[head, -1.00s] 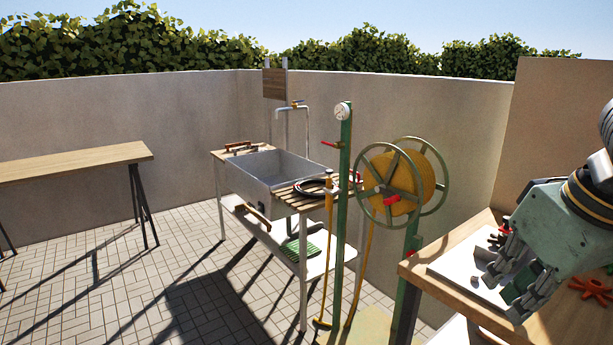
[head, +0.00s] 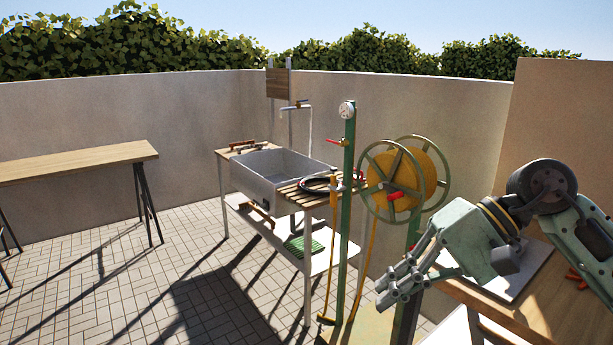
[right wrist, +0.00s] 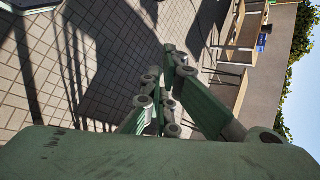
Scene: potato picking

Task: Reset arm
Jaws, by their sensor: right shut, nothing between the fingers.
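My right gripper (head: 392,290) is at the lower right of the head view, in the air off the left edge of the wooden table on the right. Its green fingers point down and to the left. It is shut with nothing in it; the fingers also show close together in the right wrist view (right wrist: 165,95), with tiled floor beyond them. My left gripper is in neither view.
The wooden table (head: 515,315) at right carries a white board (head: 525,278) and a red object (head: 575,278). A hose reel (head: 402,180) on green posts stands close behind the gripper. A metal sink (head: 272,178) and another wooden table (head: 75,160) stand further left. Tiled floor between them is open.

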